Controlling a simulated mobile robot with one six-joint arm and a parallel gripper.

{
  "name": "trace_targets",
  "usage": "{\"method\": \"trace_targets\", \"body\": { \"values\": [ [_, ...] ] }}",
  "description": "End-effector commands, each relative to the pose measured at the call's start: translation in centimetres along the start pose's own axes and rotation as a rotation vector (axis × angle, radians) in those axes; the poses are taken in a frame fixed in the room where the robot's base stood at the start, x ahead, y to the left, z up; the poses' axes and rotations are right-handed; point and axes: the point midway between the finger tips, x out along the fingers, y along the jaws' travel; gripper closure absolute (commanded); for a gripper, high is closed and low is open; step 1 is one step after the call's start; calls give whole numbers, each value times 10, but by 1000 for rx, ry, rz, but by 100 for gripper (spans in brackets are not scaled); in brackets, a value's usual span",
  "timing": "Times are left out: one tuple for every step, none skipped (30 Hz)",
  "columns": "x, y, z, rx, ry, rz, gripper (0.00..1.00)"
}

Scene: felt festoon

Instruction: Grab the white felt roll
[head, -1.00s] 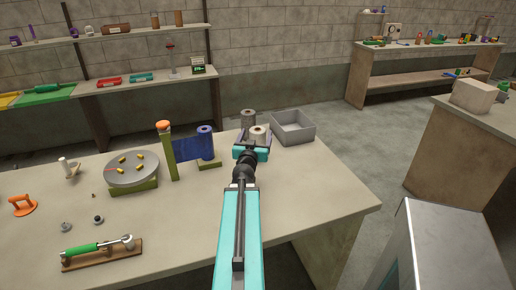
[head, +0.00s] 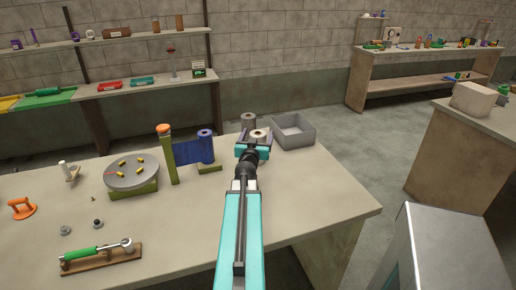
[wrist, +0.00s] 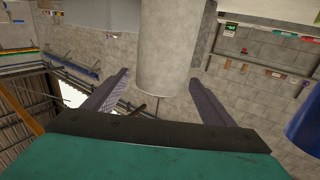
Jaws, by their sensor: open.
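The white felt roll (head: 258,135) stands upright near the back right of the workbench, partly hidden by my gripper in the head view. My gripper (head: 255,142) is at the roll, at the end of my outstretched arm. In the wrist view, the roll (wrist: 165,45) shows as a pale cylinder at the top middle. The open fingers of my gripper (wrist: 155,95) lie on either side of its line, with visible gaps. I cannot tell how deep the roll sits between them.
A blue felt roll (head: 205,145) with a hanging sheet stands close on the left. A grey open box (head: 292,130) is close on the right. The front right of the workbench (head: 310,205) is clear.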

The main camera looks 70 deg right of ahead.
Motion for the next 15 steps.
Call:
{"method": "trace_targets", "body": {
  "values": [
    [4,0,0,0,0,0,23],
    [7,0,0,0,0,0,23],
    [10,0,0,0,0,0,23],
    [12,0,0,0,0,0,23],
    [15,0,0,0,0,0,23],
    [19,-1,0,0,0,0,23],
    [21,-1,0,0,0,0,23],
    [24,-1,0,0,0,0,23],
    [27,-1,0,0,0,1,23],
    [30,-1,0,0,0,1,23],
    [32,-1,0,0,0,1,23],
    [36,-1,0,0,0,1,23],
    [38,-1,0,0,0,1,23],
    [40,-1,0,0,0,1,23],
    [43,0,0,0,0,1,23]
  ]
}}
